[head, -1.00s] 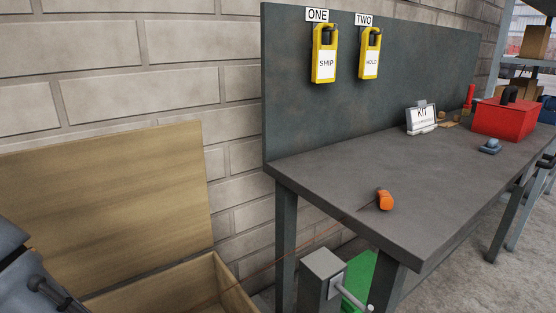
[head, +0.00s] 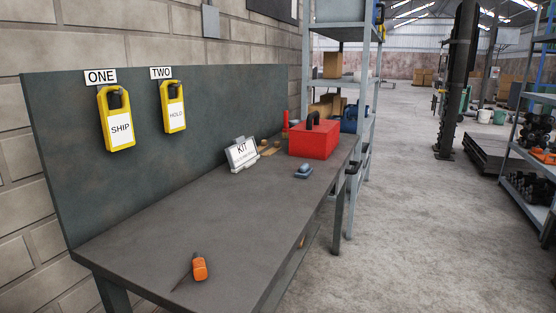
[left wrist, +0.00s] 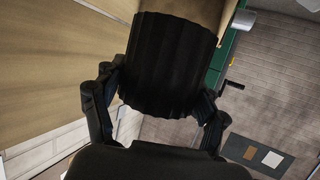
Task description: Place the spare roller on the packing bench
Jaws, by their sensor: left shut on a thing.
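A dark, ribbed, roughly cylindrical roller (left wrist: 172,58) fills the middle of the left wrist view. My left gripper (left wrist: 161,100) is shut on it, with one finger on each side. What I take as the packing bench (head: 170,235) is a dark grey table with a tall back panel in the head view. Neither gripper shows in the head view, and my right gripper is in no view.
An orange-handled tool (head: 199,267) lies near the bench's front. A KIT sign (head: 241,154), blue-grey item (head: 303,171) and red toolbox (head: 315,141) stand farther back. Yellow tags SHIP (head: 118,120) and HOLD (head: 173,108) hang on the panel. Much of the near top is clear.

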